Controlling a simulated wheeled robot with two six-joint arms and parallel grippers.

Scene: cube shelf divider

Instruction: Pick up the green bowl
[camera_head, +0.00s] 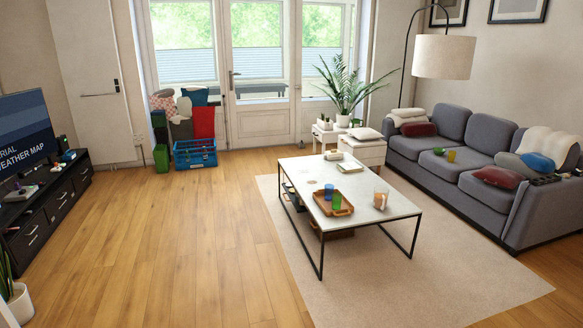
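A small green round thing (438,151), which looks like the green bowl, sits on the seat of the grey sofa (470,165) at the right. It is too small to make out its shape for sure. Neither of my grippers is in view.
A white-topped coffee table (375,210) on a beige rug (450,270) stands before the sofa, with a wooden tray (345,208) holding a blue and a green cup. A black TV stand (60,190) is at left. The wooden floor between is clear.

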